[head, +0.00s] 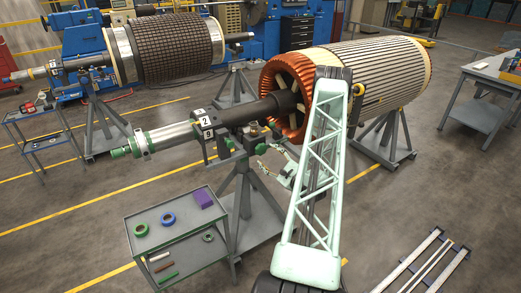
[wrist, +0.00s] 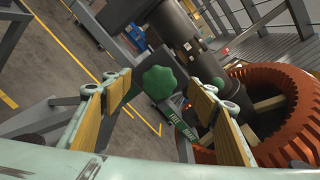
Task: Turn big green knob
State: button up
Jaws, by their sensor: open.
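The big green knob (wrist: 158,80) is a lobed, rounded knob near the middle of the wrist view. My gripper (wrist: 160,86) is open, with one yellow-padded finger on each side of the knob. The knob appears between or just beyond the fingertips, with a visible gap on both sides; no contact shows. In the head view my gripper (head: 277,160) is small, beside the stand under the rotor shaft. Small green parts show on that stand, but I cannot tell there which is the big knob.
The rotor's copper-coloured ring (wrist: 275,115) is close on the right in the wrist view. The dark shaft (head: 240,117) lies on a grey stand (head: 243,205). A grey cart (head: 140,220) with tape rolls stands at the front left.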

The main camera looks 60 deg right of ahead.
aim_at(262, 151)
jog(key=s, duration=0.1)
jog(key=s+a+f+m, duration=0.1)
jog(key=s, duration=0.1)
jog(key=s+f+m, duration=0.1)
jog(key=s, duration=0.1)
jog(key=shift+a+h+p, duration=0.2)
jog(key=shift+h+p, duration=0.1)
jog(key=shift+w+d, duration=0.1)
jog(key=shift+r+p+x, duration=0.1)
jog(key=shift+p+x, duration=0.3)
jog(key=shift+x, duration=2.95)
jog(key=shift+r+p+x, duration=0.15)
jog(key=shift+p+x, duration=0.25)
jog(key=shift+x, duration=3)
jog(key=shift+c, duration=0.9)
jog(key=c, duration=0.7)
